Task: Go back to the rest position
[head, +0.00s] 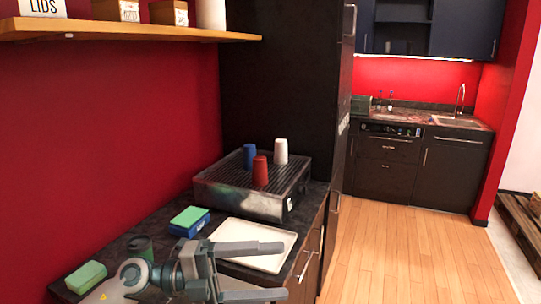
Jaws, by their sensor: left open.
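My left gripper (280,270) is at the bottom middle of the head view, its two fingers spread and pointing right. Nothing shows between the fingers. It appears over the front part of a white tray (270,229) on the dark counter and hides part of that tray. I cannot tell the height of the gripper above it. My left arm comes in from the bottom left. My right gripper is not in view.
A slatted machine (240,206) holds a blue cup (249,156), a red cup (260,171) and a white cup (281,151). Green-and-blue blocks (190,217), a green block (86,276) and a dark green cup (139,246) stand near my arm. A wooden shelf (150,31) hangs above.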

